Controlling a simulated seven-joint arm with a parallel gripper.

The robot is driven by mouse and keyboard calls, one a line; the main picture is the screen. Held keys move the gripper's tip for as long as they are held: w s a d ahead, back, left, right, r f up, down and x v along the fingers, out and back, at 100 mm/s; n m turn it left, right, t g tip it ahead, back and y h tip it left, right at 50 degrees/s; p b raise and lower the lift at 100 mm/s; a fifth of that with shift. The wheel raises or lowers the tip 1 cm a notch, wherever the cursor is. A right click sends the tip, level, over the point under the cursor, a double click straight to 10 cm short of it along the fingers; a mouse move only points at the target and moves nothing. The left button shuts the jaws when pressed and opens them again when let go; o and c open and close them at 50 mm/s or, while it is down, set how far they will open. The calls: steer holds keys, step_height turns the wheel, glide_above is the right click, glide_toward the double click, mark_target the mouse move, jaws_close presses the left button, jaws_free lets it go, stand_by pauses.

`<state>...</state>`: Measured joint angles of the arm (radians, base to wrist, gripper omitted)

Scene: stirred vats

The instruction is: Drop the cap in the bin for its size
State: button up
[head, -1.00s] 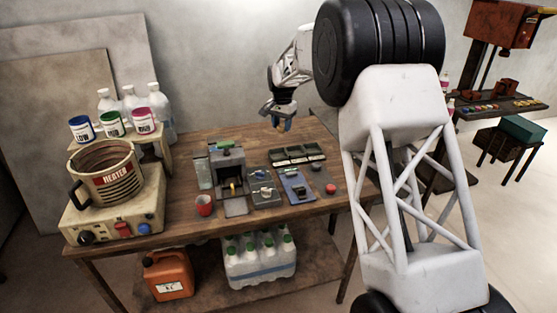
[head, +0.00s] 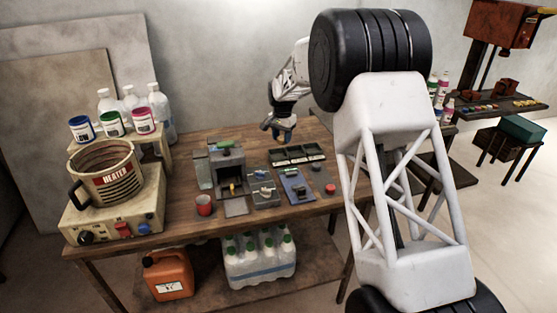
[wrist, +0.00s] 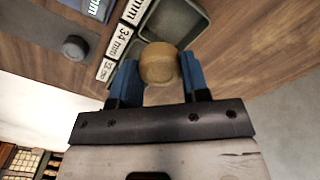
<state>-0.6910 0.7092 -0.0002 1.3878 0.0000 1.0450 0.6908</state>
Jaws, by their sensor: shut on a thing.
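My gripper (head: 278,136) points down just behind the row of sorting bins (head: 298,148) on the bench. In the wrist view its blue fingers (wrist: 158,82) are shut on a tan, round cap (wrist: 158,63). The cap is held beside a green-grey bin (wrist: 186,40) at the end of the row and covers part of its rim in that view. Labels (wrist: 117,42) run along the bins; one reads 34 mm, and the others are cut off or hard to read. The cap's own size cannot be read. In the head view the cap is too small to make out clearly.
A dark round knob (wrist: 75,47) sits near the labels.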

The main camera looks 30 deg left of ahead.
steer(key=shift+f, duration=0.35)
steer(key=o, duration=1)
steer(key=shift+o, duration=0.2)
steer(key=shift+r, duration=0.1)
steer(key=shift+r, duration=3.8)
